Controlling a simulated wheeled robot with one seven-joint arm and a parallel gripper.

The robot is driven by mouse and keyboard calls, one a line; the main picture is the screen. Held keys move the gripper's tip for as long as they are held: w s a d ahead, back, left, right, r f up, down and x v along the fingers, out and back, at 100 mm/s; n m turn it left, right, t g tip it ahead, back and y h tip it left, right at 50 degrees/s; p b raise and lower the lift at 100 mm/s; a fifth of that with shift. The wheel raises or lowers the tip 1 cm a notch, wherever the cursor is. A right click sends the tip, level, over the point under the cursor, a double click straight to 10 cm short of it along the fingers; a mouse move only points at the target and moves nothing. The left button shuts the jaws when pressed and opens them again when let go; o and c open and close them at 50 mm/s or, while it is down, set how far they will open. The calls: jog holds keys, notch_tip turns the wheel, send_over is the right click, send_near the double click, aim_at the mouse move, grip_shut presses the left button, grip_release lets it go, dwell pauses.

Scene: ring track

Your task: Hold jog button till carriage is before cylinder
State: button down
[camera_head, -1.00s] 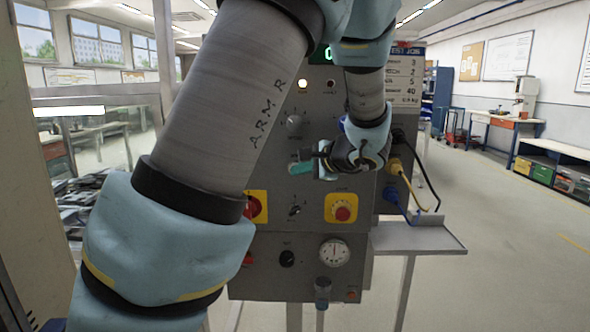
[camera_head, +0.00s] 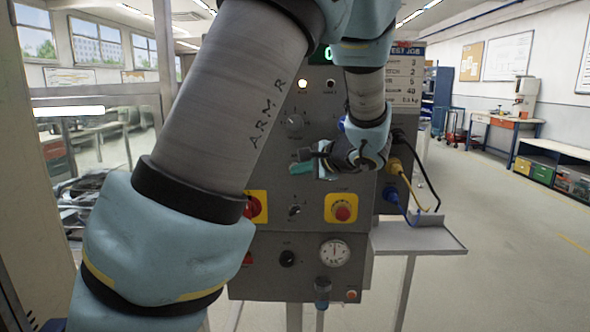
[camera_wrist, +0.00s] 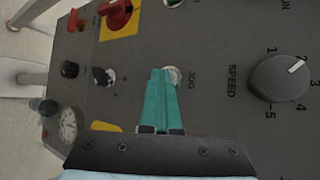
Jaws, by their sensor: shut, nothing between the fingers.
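The grey control panel (camera_head: 270,270) stands ahead of me. My gripper (camera_head: 292,168) is in front of its middle, pointing left, with teal fingers shut together and empty. In the wrist view the shut fingertips (camera_wrist: 160,72) lie over the edge of the pale round jog button (camera_wrist: 172,74), beside the JOG label. Whether they press it or only hover close, I cannot tell. The button is hidden behind the fingers in the head view. I cannot make out the carriage or the cylinder; my arm covers much of the left side.
The speed knob (camera_wrist: 280,78) is right of the jog button in the wrist view. A red switch on yellow (camera_head: 254,207) and a red mushroom button (camera_head: 342,213) sit lower on the panel. Cables (camera_head: 402,180) hang at its right above a small shelf (camera_head: 425,237).

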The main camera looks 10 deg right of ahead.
jog(key=shift+s, duration=0.1)
dwell(0.5)
jog(key=shift+s+a, duration=0.15)
jog(key=shift+s, duration=0.55)
jog(key=shift+s+b, duration=0.1)
jog(key=shift+b, duration=0.2)
jog(key=s, duration=0.2)
jog(key=s+a, duration=0.1)
jog(key=s, duration=0.1)
jog(key=shift+s+b, duration=0.3)
jog(key=shift+s, duration=0.05)
jog(key=s+a+f+n+g+h, duration=0.3)
jog(key=s+a+f+n+g, duration=0.2)
jog(key=a+f+n, duration=0.2)
jog(key=s+a+f+n+g+h, duration=0.3)
jog(key=s+a+f+n, duration=0.3)
jog(key=a, duration=0.4)
jog(key=shift+s+f+n+g+h, duration=0.3)
jog(key=shift+f+n+g, duration=0.3)
jog(key=shift+n+g, duration=0.25)
